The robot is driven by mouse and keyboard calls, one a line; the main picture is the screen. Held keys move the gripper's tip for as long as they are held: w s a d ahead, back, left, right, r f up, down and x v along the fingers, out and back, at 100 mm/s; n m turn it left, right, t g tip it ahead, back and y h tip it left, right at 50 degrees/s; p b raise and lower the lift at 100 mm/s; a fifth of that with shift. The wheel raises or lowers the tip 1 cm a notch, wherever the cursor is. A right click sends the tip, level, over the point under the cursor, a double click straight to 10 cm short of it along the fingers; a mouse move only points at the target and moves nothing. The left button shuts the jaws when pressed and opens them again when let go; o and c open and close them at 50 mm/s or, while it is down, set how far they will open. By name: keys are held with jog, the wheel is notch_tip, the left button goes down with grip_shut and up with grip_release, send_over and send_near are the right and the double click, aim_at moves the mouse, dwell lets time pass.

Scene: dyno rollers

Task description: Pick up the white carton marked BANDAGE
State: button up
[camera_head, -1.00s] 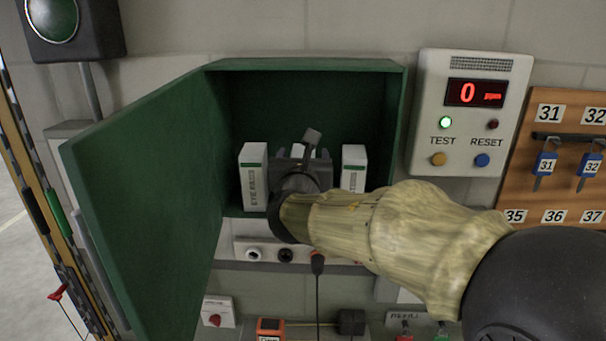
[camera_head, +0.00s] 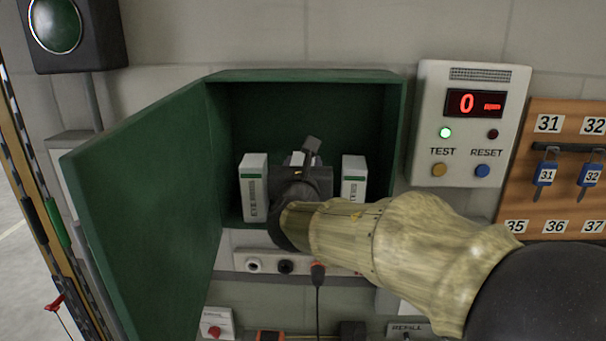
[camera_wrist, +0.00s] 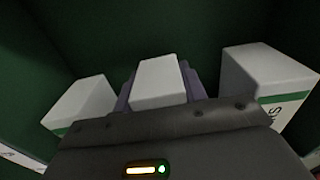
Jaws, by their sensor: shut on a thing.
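The green cabinet (camera_head: 393,130) stands open and holds three white cartons in a row. My gripper (camera_wrist: 160,88) is inside it, shut on the middle white carton (camera_wrist: 158,78), with a finger on each side. In the head view only a small top part of this carton (camera_head: 297,158) shows behind my gripper (camera_head: 301,176). Its label is hidden, so I cannot read BANDAGE on it. The left carton (camera_head: 254,188) has a green band and lettering that seems to begin EYE. The right carton (camera_head: 353,180) also has a green band; its lettering is partly covered by my wrist.
The cabinet's door (camera_head: 140,200) is swung open to the left. A control box (camera_head: 470,125) with a display and buttons is on the wall to the right, beside a key board (camera_head: 560,200). Sockets (camera_head: 254,265) are below the cabinet. The side cartons stand close to my gripper.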

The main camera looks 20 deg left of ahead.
notch_tip(320, 180, up, 10)
jog(key=shift+f+b, duration=0.25)
jog(key=shift+b, duration=0.05)
